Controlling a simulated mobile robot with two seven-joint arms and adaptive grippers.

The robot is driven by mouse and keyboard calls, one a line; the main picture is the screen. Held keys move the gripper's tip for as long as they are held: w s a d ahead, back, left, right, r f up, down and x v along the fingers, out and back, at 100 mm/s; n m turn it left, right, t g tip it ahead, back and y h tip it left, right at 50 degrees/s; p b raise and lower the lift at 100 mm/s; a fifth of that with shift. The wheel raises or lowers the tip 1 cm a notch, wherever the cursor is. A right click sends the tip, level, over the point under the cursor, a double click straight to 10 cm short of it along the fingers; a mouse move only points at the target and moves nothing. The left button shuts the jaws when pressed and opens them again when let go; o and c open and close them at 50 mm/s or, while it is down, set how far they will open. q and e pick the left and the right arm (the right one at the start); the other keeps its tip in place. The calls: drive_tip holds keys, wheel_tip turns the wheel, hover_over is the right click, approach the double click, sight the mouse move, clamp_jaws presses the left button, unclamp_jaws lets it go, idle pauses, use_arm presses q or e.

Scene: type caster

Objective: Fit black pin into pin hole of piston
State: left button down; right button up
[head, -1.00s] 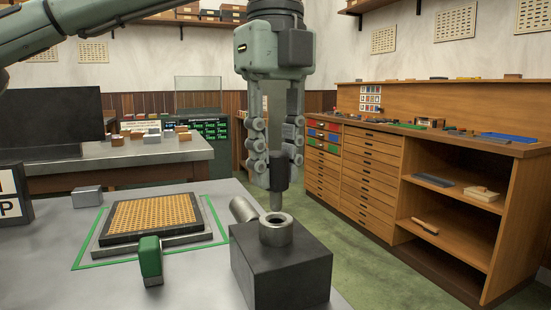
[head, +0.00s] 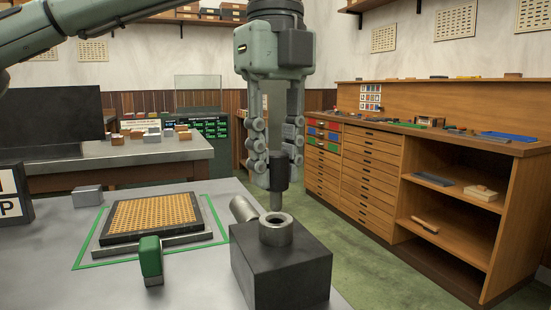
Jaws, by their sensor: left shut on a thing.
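My left gripper (head: 275,170) points straight down and is shut on a dark upright pin (head: 277,172). I cannot tell which silver part is the piston. My right gripper is out of view.
A dark tray (head: 108,238) with yellow-brown cells sits inside a green outline on the grey table (head: 195,286). A green-handled stamp-like piece (head: 151,258) stands in front. A small metal block (head: 87,196) is at the left. Wooden drawers (head: 372,172) stand beyond.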

sight(276, 191)
use_arm(q)
drive_tip(key=shift+f+b, duration=1.5)
drive_tip(key=shift+f, duration=0.55)
drive_tip(key=c, duration=1.2)
unclamp_jaws()
drive_tip(key=shift+o, duration=0.2)
wheel_tip(276, 191, up, 12)
drive_tip(key=shift+r, duration=0.1)
